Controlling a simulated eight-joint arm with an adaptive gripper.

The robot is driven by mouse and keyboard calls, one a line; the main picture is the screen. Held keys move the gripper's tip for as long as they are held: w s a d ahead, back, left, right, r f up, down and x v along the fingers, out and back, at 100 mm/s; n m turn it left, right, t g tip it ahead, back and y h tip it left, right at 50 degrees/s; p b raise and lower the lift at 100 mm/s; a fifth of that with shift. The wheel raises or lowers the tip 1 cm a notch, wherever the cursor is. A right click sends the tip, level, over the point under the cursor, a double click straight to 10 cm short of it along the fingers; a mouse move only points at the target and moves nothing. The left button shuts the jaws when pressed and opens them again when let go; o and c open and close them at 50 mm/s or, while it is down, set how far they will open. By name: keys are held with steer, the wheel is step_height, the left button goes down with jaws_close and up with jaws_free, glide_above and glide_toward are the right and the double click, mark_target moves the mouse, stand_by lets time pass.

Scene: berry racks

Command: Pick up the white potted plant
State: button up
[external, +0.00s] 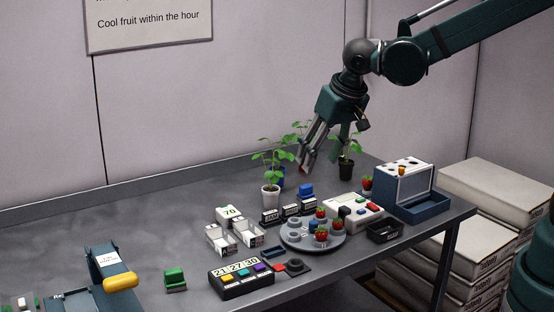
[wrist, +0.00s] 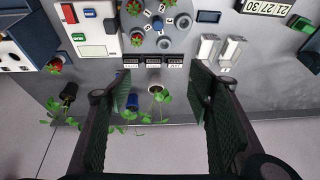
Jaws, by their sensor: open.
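The white potted plant (external: 270,197) stands upright near the back of the grey table, with green leaves above its pot. In the wrist view its white pot (wrist: 155,89) shows between my fingers, near the tip end. My gripper (external: 320,158) is open and empty, pointing down, above and to the right of the white pot in the external view. It also frames the wrist view (wrist: 160,78). A blue potted plant (wrist: 129,115) stands close to the white one, partly hidden behind it and my gripper in the external view. A black potted plant (external: 346,170) stands to the right.
Small black labelled boxes (external: 270,217) stand in front of the white pot. A round grey tray (external: 330,243) holds strawberries and cups. White open boxes (external: 221,240), a clock box (external: 240,281) and a blue-framed machine (external: 410,184) stand around. The table left of the pot is clear.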

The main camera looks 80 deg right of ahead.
steer(key=w+d+f+m+g+p, duration=0.2)
steer(key=w+d+f+m+p, duration=0.2)
steer(key=w+d, duration=0.45)
steer(key=m+g+h+p, duration=0.1)
steer(key=m+h+p, duration=0.1)
steer(key=m+p, duration=0.15)
glide_above(271, 189)
steer(key=a, duration=0.3)
step_height(271, 189, down, 8)
steer(key=f, duration=0.1)
steer(key=shift+d+r+m, duration=0.25)
steer(key=shift+x, duration=1.3)
steer(key=shift+x, duration=2.6)
steer(key=shift+s+a, duration=0.1)
steer(key=shift+s, duration=0.05)
steer(key=shift+c, duration=0.6)
